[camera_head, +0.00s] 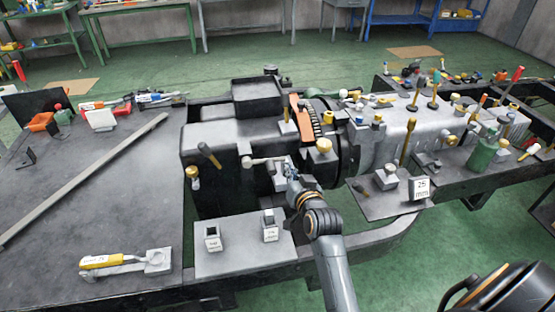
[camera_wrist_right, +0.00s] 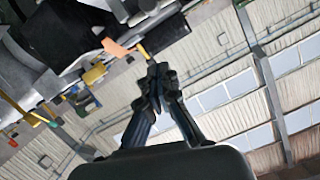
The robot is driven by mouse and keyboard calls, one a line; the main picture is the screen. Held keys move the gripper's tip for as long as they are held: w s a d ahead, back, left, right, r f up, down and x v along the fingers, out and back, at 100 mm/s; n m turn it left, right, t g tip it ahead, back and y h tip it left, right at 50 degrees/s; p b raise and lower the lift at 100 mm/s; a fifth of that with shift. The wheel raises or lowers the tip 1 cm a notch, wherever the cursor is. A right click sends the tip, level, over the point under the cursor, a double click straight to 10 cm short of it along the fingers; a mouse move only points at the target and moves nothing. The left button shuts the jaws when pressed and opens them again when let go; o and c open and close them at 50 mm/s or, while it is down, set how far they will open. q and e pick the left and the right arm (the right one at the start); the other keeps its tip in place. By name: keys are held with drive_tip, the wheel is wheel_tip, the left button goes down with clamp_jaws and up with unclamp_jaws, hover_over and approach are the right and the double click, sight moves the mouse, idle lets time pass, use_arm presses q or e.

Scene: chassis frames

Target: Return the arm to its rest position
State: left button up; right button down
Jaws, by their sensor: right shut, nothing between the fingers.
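My right arm comes up from the bottom middle of the head view. My right gripper (camera_head: 290,172) is at its far end, in front of the grey machine block (camera_head: 215,135). It overlaps the block's front in the picture, and I cannot tell whether it touches. In the right wrist view the two dark fingers of this gripper (camera_wrist_right: 157,75) meet at their tips. It is shut, with nothing held between them. My left gripper is not in view.
A plate with two small labelled blocks (camera_head: 213,240) lies left of my arm. A block marked 25 (camera_head: 420,187) stands to the right. A yellow-handled tool (camera_head: 103,261) lies on the left table (camera_head: 90,215). Tall-handled pegs (camera_head: 407,140) crowd the machine's right side.

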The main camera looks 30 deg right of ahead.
drive_tip(key=s+a+f+n+g+y, duration=0.15)
drive_tip(key=s+a+f+g, duration=0.25)
drive_tip(key=s, duration=0.6)
drive_tip(key=s+a+f+n+g+y, duration=0.1)
drive_tip(key=s+a+f+n+g, duration=0.25)
drive_tip(key=s, duration=0.75)
drive_tip(key=s+a+f+n+g+y, duration=0.1)
drive_tip(key=s+a+f+n+g, duration=0.2)
drive_tip(key=s, duration=0.7)
wheel_tip(320, 180, down, 27)
drive_tip(key=s+g, duration=0.2)
drive_tip(key=g, duration=0.1)
drive_tip(key=s+d+f+b, duration=0.1)
drive_tip(key=s+d+f, duration=0.1)
drive_tip(key=s+f, duration=1.4)
drive_tip(key=shift+s+d+f+g, duration=0.35)
drive_tip(key=shift+s, duration=0.05)
drive_tip(key=shift+h, duration=0.25)
